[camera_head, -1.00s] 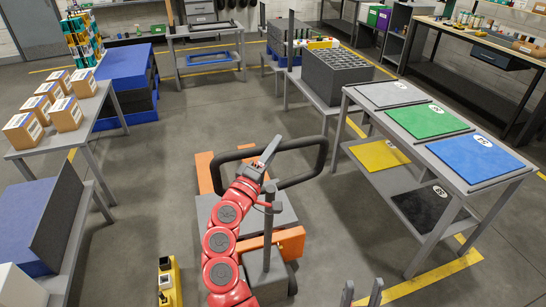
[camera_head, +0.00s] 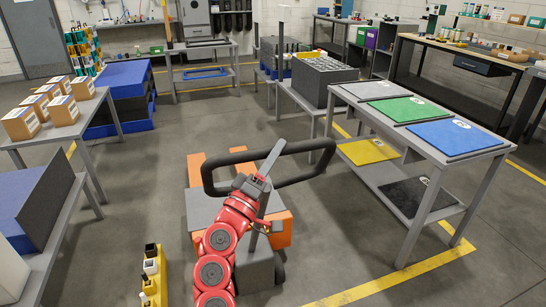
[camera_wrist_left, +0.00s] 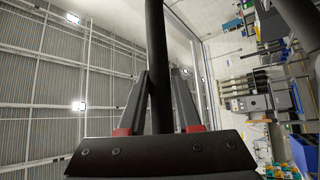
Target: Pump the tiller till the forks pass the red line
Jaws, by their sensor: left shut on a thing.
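The tiller (camera_head: 331,150) is a black loop handle, in the middle of the head view, above a pallet truck with a grey body (camera_head: 203,206) and orange parts (camera_head: 283,228). An orange fork end (camera_head: 195,166) shows behind the handle; the rest of the forks is mostly hidden. My left gripper (camera_head: 268,165) is shut on the tiller's bar. In the left wrist view the dark bar (camera_wrist_left: 155,40) runs between the two fingers of the gripper (camera_wrist_left: 160,85). No red line can be made out. My right gripper is not in view.
A table with grey, green and blue mats (camera_head: 455,135) stands at the right. A table with several boxes (camera_head: 22,122) stands at the left. A yellow tray with small items (camera_head: 163,285) is at the lower left. Floor (camera_head: 335,235) right of the truck is clear.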

